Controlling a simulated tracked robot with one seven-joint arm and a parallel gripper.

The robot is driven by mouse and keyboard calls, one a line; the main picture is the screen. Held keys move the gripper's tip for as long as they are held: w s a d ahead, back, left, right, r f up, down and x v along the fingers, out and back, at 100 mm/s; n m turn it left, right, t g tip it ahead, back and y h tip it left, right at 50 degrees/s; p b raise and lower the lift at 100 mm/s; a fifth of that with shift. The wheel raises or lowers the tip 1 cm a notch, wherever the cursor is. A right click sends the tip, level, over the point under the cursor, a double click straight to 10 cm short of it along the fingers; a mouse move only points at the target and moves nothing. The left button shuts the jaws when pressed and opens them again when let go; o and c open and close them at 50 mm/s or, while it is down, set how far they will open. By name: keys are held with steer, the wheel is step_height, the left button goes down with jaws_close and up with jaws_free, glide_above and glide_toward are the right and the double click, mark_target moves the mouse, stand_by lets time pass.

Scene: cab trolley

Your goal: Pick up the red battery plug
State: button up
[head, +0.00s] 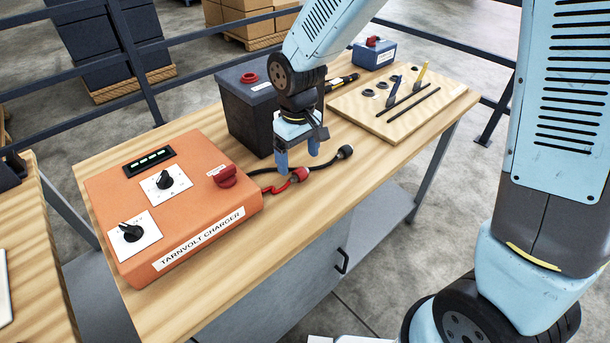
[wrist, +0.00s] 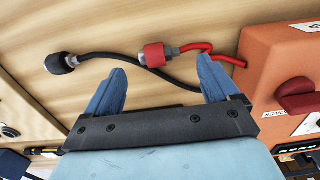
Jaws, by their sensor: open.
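The red battery plug (head: 299,175) lies on the wooden trolley top, at the end of a red cable from the orange charger (head: 150,240). In the wrist view the red plug (wrist: 154,55) lies beyond and between my two blue fingertips, with its red cable running right to the charger. My gripper (head: 297,162) points down over the trolley, open and empty, just above and behind the red plug in the head view. A black plug (head: 345,152) on a black cable lies to the right; it also shows in the wrist view (wrist: 61,63). The black cable passes beside the red plug.
A dark battery box (head: 247,122) with a red cap stands just behind my gripper. A tool board (head: 400,133) and a small blue box (head: 374,55) are at the far right. Bare wood lies in front of the plugs.

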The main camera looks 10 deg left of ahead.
mark_target(300, 172)
steer(key=shift+d+f, duration=0.2)
steer(key=shift+f, duration=2.4)
steer(key=shift+c, duration=0.2)
steer(key=c, duration=1.3)
steer(key=shift+r, duration=0.55)
step_height(300, 172, up, 3)
steer(key=shift+s+f, duration=0.15)
steer(key=shift+f, duration=0.05)
steer(key=s+d+r, duration=0.1)
steer(key=s+r, duration=0.2)
steer(key=s, duration=0.1)
steer(key=s+d+r, duration=0.1)
steer(key=s+r, duration=0.2)
steer(key=s, duration=0.2)
steer(key=s+d+r, duration=0.1)
steer(key=s+r, duration=0.2)
steer(key=s, duration=0.1)
steer(key=shift+s+d+r, duration=0.2)
steer(key=shift+d, duration=0.1)
